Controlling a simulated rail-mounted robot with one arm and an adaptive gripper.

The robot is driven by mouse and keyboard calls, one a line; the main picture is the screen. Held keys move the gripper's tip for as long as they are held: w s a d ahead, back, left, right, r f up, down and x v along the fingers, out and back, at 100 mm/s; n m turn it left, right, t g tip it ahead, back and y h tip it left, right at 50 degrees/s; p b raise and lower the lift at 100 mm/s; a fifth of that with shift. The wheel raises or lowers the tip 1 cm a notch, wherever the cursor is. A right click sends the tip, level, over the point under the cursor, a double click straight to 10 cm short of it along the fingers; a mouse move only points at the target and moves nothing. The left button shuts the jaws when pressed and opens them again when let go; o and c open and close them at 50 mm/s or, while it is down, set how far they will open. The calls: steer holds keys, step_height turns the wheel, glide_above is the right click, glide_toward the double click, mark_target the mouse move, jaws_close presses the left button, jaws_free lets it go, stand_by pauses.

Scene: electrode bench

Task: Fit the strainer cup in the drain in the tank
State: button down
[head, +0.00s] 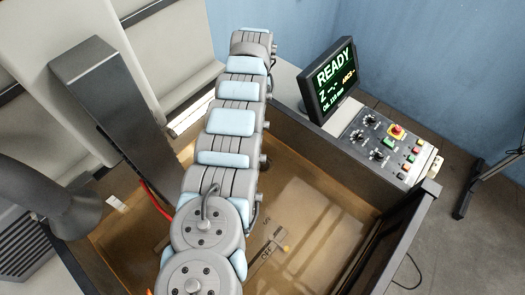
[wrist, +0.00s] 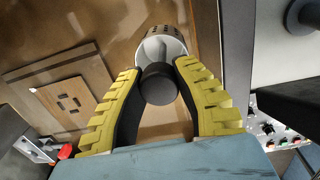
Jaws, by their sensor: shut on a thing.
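In the wrist view, my gripper (wrist: 158,72) has its two yellow-backed fingers closed on the dark round knob of the strainer cup (wrist: 164,36). The cup is pale metal with small holes around its wall. It extends beyond the fingertips, over the brown tank interior; its lower end and its gap to the floor cannot be judged. In the head view my arm hides both gripper and cup. The open tank (head: 345,150) has dark walls and a brown interior. I cannot make out the drain in either view.
A slotted plate (wrist: 68,103) shows at left in the wrist view. A screen reading READY (head: 335,70) and a control panel (head: 385,138) stand on the tank's far right edge.

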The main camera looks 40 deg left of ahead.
steer(key=shift+f, duration=0.25)
steer(key=shift+w+d+f, duration=0.1)
steer(key=shift+w+d, duration=0.05)
steer(key=shift+f, duration=0.2)
stand_by(0.3)
steer(key=shift+f+m, duration=0.3)
steer(key=shift+f, duration=0.25)
stand_by(0.4)
steer(key=shift+f, duration=0.2)
steer(key=shift+d+f, duration=0.1)
steer(key=shift+f, duration=0.25)
steer(key=shift+f, duration=0.25)
steer(key=shift+f+m, duration=0.3)
steer(key=shift+f, duration=0.1)
stand_by(0.4)
